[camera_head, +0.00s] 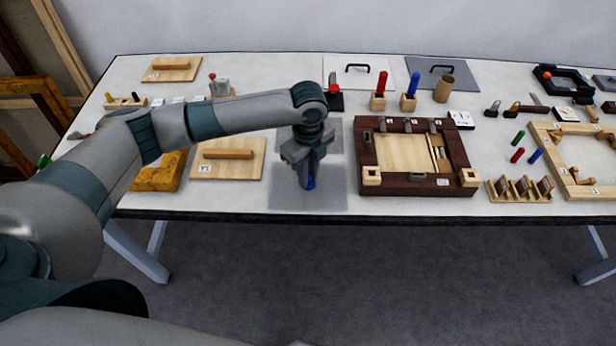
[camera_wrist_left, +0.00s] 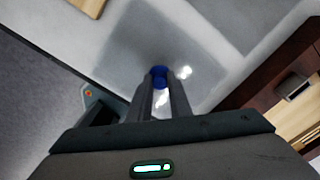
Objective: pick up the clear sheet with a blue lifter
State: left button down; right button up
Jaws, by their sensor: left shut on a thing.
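The clear sheet (camera_head: 335,196) shows as a grey, see-through rectangle near the table's front edge, left of the dark wooden frame. It also shows in the left wrist view (camera_wrist_left: 203,32). My left gripper (camera_head: 308,182) points down over the sheet and is shut on the blue lifter (camera_wrist_left: 158,73). Only a small blue part of the lifter shows at the fingertips; the fingers hide the rest. I cannot tell whether the sheet touches the table or is slightly above it. My right gripper is not in view.
The dark wooden frame (camera_head: 463,158) stands close on the right of the sheet. A wooden board with a bar handle (camera_head: 252,168) lies to the left. Red (camera_head: 381,84) and blue (camera_head: 411,88) handled tools stand in blocks behind.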

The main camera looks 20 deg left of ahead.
pick_arm(q)
jog(key=shift+r, duration=0.35)
notch_tip(320, 180, up, 3)
jog(key=shift+f+b, duration=0.2)
jog(key=shift+b, duration=0.65)
jog(key=s+d+r+b, duration=0.3)
jog(key=s+d+r, duration=0.4)
jog(key=s+d, duration=0.1)
jog(key=shift+d, duration=0.2)
